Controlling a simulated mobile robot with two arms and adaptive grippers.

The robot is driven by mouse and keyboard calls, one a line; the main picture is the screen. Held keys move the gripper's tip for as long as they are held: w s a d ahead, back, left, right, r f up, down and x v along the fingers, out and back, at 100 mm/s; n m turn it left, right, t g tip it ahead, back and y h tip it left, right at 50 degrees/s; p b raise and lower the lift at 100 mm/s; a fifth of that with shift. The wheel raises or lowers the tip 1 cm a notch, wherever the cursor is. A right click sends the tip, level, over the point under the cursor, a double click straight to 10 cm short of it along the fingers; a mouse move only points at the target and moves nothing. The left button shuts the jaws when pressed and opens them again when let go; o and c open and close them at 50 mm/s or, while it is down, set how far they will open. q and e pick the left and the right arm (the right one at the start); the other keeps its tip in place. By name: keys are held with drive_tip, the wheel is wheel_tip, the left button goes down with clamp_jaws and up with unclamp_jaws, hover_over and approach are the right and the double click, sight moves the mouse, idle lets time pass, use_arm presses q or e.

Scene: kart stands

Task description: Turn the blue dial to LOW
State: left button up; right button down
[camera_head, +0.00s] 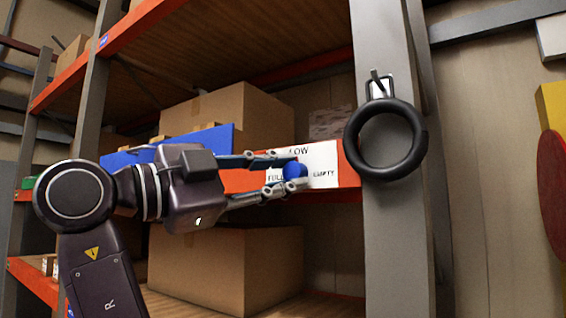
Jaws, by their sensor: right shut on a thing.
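The blue dial (295,171) is a small round knob on a white label plate (325,158) fixed to an orange shelf beam. The plate reads LOW above the dial, EMPTY to its right and a partly hidden word starting FULL to its left. My right gripper (297,170) comes in from the left with its two fingers around the dial, shut on it. The fingers cover part of the dial, so I cannot tell which word it points to. My left gripper is not in view.
A grey upright post (385,230) with a black ring (352,142) hung on it stands just right of the plate. Cardboard boxes (225,268) sit on the shelves above and below the beam. A blue panel (215,138) lies behind my right gripper.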

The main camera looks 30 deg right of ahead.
drive_tip(key=shift+m, duration=0.5)
drive_tip(key=shift+p, duration=0.3)
drive_tip(key=c, duration=1.6)
unclamp_jaws()
drive_tip(key=shift+a, duration=0.15)
drive_tip(key=a, duration=0.5)
drive_tip(key=a+f, duration=0.1)
drive_tip(key=a, duration=0.1)
drive_tip(key=shift+s+a, duration=0.15)
drive_tip(key=shift+a, duration=0.05)
drive_tip(key=shift+f, duration=0.1)
